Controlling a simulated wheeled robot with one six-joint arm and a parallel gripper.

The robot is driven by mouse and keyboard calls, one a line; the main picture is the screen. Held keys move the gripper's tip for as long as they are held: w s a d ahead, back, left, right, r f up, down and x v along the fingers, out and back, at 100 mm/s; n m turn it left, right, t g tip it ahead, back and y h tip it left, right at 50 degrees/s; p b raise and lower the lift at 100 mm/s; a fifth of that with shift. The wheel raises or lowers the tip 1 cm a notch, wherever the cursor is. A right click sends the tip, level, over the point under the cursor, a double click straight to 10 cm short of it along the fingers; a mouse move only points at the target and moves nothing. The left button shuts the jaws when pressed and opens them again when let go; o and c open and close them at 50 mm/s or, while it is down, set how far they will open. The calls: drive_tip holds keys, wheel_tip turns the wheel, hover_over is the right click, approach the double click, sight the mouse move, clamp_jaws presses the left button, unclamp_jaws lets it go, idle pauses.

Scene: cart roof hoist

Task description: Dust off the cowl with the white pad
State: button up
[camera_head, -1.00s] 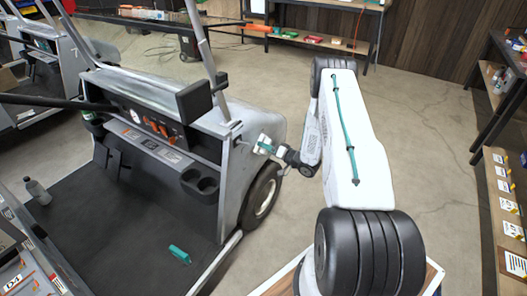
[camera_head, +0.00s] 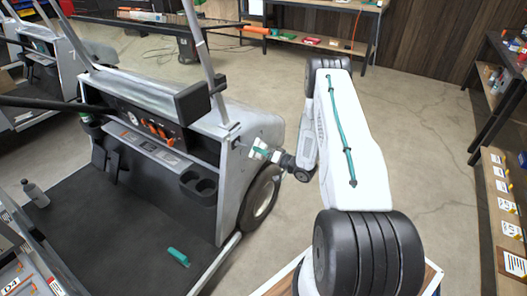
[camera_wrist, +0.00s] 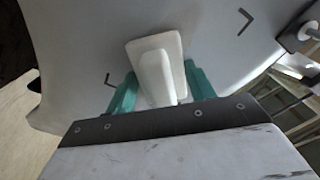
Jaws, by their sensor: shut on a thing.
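The cowl (camera_head: 258,122) is the pale grey rounded front of the cart. It fills most of the wrist view (camera_wrist: 80,40), with two dark corner marks on its surface. My gripper (camera_head: 263,152) is beside the cowl's near side, above the front wheel. Its teal fingers are shut on the white pad (camera_wrist: 157,65), which has a flat face and a raised grip. The pad's flat face is turned to the cowl, close to or against it; I cannot tell whether it touches. Dust on the cowl cannot be made out.
The cart's steering-side dash (camera_head: 150,130) and a roof post (camera_head: 203,45) stand left of my gripper. A teal object (camera_head: 178,256) and a grey bottle (camera_head: 37,192) are on the cart's floor. Shelves (camera_head: 500,190) line the right side. The concrete floor between is clear.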

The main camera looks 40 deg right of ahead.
sight(253, 156)
drive_tip(key=shift+s+a, duration=0.25)
drive_tip(key=shift+a, duration=0.35)
drive_tip(key=shift+s+a, duration=0.3)
drive_tip(key=shift+a, duration=0.35)
drive_tip(key=shift+s+a, duration=0.25)
drive_tip(key=shift+a, duration=0.35)
drive_tip(key=shift+s+a, duration=0.25)
drive_tip(key=shift+a, duration=0.7)
drive_tip(key=shift+s+a, duration=0.25)
drive_tip(key=shift+a, duration=0.7)
drive_tip(key=v, duration=0.6)
drive_tip(key=shift+s, duration=0.15)
drive_tip(key=v, duration=0.2)
drive_tip(key=shift+s+d, duration=0.15)
drive_tip(key=shift+s, duration=0.2)
